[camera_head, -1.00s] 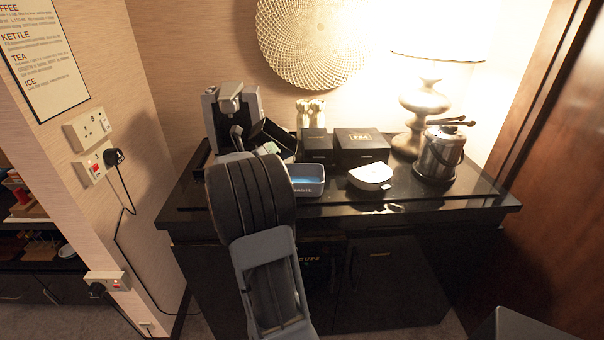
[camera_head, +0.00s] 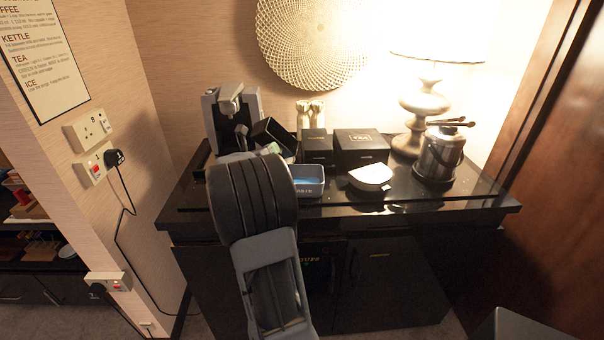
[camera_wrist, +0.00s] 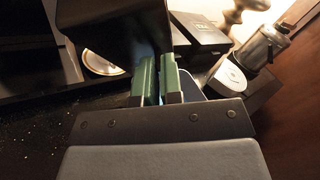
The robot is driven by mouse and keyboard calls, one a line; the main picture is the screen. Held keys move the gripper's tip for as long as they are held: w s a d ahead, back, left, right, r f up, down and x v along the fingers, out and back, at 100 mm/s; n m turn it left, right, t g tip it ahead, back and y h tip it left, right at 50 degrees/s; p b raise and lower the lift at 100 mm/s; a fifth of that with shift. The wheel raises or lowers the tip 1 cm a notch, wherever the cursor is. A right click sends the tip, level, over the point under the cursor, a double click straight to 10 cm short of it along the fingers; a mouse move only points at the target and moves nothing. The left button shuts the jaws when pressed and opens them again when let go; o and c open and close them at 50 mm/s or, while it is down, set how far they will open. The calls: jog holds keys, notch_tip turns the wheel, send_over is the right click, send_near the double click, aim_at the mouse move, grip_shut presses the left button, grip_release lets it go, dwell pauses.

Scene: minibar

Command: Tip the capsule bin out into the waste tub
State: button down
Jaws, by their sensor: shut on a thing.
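The capsule bin is a black open box. In the head view the bin (camera_head: 273,131) is held tilted in the air, above and left of the waste tub. The waste tub (camera_head: 309,187) is a grey-blue tub with white lettering and blue inside, standing on the counter. My arm covers part of its left side. I cannot see into the bin.
The coffee machine (camera_head: 233,115) stands at the left. Black boxes (camera_head: 360,149) stand behind the tub. A white lidded container (camera_head: 370,177), a lamp (camera_head: 424,103) and a metal ice bucket (camera_head: 438,154) are to the right. The front right counter is clear.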

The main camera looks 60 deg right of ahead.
jog(key=shift+s+r+m, duration=0.1)
jog(key=shift+r+m, duration=0.05)
jog(key=shift+m, duration=0.15)
jog(key=shift+s+f+m, duration=0.4)
jog(key=shift+f+m, duration=0.1)
jog(key=shift+m, duration=0.4)
jog(key=shift+s+d+f+m+b, duration=0.1)
jog(key=shift+s+f+m+b, duration=0.2)
jog(key=shift+s+m, duration=0.2)
jog(key=shift+s+f+m+b, duration=0.3)
jog(key=shift+s+m, duration=0.1)
jog(key=shift+s, duration=0.15)
dwell(0.3)
jog(key=shift+w+r, duration=0.15)
dwell(0.3)
jog(key=shift+s+d+r+m+b, duration=0.1)
jog(key=shift+s+m+b, duration=0.75)
jog(key=shift+b, duration=1.9)
jog(key=shift+s+d+m+b, duration=0.1)
jog(key=shift+s+m+b, duration=0.75)
jog(key=shift+b, duration=1.9)
jog(key=shift+w+a+r+p, duration=0.1)
jog(key=shift+w+r+p, duration=0.1)
jog(key=shift+w+p, duration=0.25)
jog(key=shift+s+f+m+b, duration=0.1)
jog(key=shift+f+m+b, duration=0.1)
jog(key=shift+m+b, duration=0.15)
jog(key=shift+s+m+b, duration=0.45)
jog(key=shift+m+b, duration=0.3)
jog(key=shift+b, duration=1.05)
